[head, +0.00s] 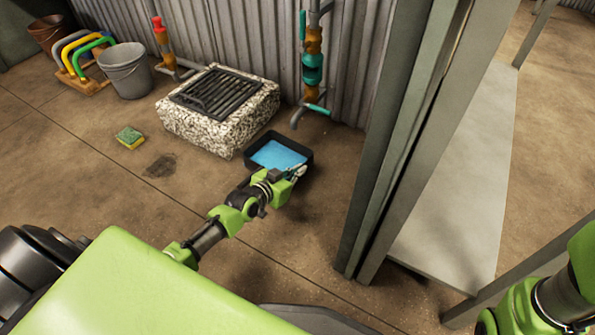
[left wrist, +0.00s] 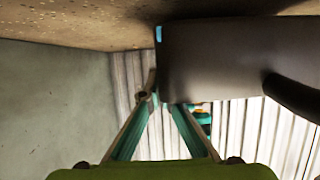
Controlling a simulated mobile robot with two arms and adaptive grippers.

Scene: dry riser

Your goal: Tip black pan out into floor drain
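The black pan (head: 262,169) holds blue liquid and shows in the head view just right of the floor drain. The floor drain (head: 215,93) is a dark slatted grate set in a raised speckled block. My left gripper (head: 297,171) is at the pan's near right corner. In the left wrist view, its teal-lined fingers (left wrist: 160,98) come together at the wall of the pan (left wrist: 225,55) and appear shut on it; the pan hides part of one finger. The pan looks about level, low by the floor. Whether it touches the floor is unclear. My right gripper is out of view.
Pipes with a teal valve (head: 313,68) stand behind the pan against the corrugated wall. A grey post (head: 385,140) rises to its right. A grey bucket (head: 125,70), colored hoses (head: 82,52) and a sponge (head: 130,137) are at left.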

